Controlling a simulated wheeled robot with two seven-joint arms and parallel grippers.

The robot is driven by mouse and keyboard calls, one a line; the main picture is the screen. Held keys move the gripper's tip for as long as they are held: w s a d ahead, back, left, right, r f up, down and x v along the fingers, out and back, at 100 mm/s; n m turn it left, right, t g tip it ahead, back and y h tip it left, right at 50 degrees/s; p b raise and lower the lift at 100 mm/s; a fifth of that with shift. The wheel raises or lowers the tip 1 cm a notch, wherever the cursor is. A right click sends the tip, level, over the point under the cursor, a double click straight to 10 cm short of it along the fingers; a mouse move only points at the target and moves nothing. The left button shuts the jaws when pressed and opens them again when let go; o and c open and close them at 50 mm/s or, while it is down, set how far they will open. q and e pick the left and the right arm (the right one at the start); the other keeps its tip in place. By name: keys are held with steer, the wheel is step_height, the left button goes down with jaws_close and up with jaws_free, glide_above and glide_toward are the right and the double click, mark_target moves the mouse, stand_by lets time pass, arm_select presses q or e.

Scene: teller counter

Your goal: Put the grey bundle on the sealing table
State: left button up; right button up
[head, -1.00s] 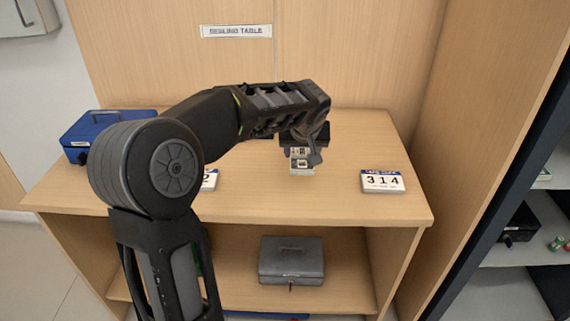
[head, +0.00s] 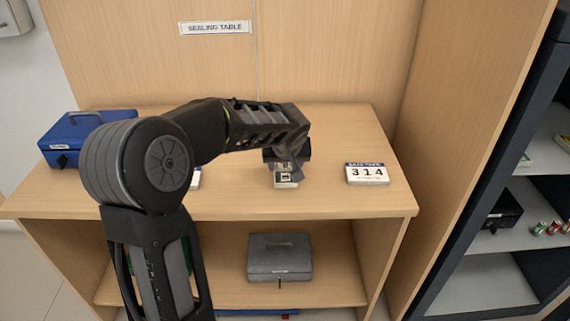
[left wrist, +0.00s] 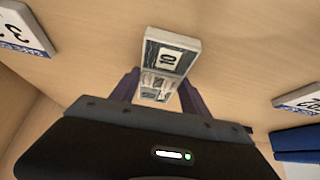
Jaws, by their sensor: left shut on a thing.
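My left gripper (head: 284,163) is shut on the grey bundle (head: 286,180) above the sealing table (head: 335,125), right of its middle. The bundle is a small grey-and-white pack with a pale band; its upper part is hidden by the fingers. In the left wrist view the bundle (left wrist: 168,52) sticks out between the two dark fingers (left wrist: 160,92), with wood behind it. I cannot tell whether its lower end touches the tabletop. A "SEALING TABLE" sign (head: 215,27) is on the back panel. My right gripper is not in view.
A white block marked 314 (head: 367,174) stands right of the bundle. A blue cash box (head: 75,135) is at the table's left end. Another white block (head: 196,180) is partly hidden behind my arm. A grey cash box (head: 280,258) sits on the lower shelf. Bare wood surrounds the bundle.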

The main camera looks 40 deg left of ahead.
arm_select(q)
steer(key=shift+f, duration=0.15)
steer(key=o, duration=1.6)
steer(key=shift+r, duration=0.35)
steer(key=v, duration=1.1)
steer(key=shift+s+r, duration=0.2)
steer(key=shift+r, duration=0.05)
steer(key=shift+d, duration=0.15)
